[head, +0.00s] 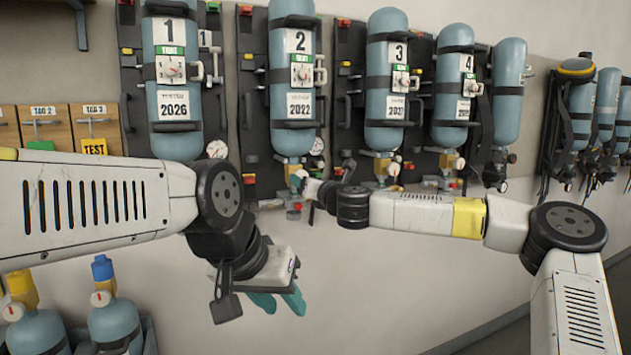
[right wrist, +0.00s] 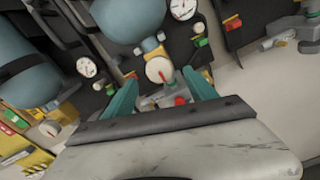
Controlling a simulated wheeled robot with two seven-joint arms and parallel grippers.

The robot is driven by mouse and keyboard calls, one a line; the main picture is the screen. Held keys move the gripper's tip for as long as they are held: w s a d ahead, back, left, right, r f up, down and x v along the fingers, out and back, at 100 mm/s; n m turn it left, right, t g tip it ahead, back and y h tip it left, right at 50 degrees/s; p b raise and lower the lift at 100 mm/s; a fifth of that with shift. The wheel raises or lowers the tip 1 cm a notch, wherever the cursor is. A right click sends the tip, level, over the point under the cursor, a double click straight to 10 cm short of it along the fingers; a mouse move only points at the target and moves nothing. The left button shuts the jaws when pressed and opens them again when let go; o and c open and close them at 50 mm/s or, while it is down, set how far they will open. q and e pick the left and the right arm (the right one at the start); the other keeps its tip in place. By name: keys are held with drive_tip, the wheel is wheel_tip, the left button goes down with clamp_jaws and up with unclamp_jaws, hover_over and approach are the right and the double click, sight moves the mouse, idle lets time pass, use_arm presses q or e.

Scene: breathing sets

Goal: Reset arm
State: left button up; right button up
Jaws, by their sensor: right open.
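My left gripper (head: 280,302) hangs in the lower middle of the head view, below the cylinder rack. Its two teal fingers point down and stand apart with nothing between them. My right gripper (head: 300,184) is near the valve below cylinder 2 (head: 292,85); its fingers are small and partly hidden there. In the right wrist view the right gripper (right wrist: 162,92) has its two teal fingers spread. A round white gauge (right wrist: 160,69) and a red knob (right wrist: 181,100) show between or beyond them. I cannot tell whether the fingers touch these parts.
Numbered cylinders 1 (head: 172,95), 3 (head: 387,90) and 4 (head: 455,90) hang on dark wall panels. More sets hang at the right. Wooden tag boxes (head: 92,123) are at the left. Yellow- and blue-topped cylinders (head: 115,325) stand lower left. The wall below the rack is bare.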

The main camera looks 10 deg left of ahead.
drive_tip(key=shift+v, duration=0.95)
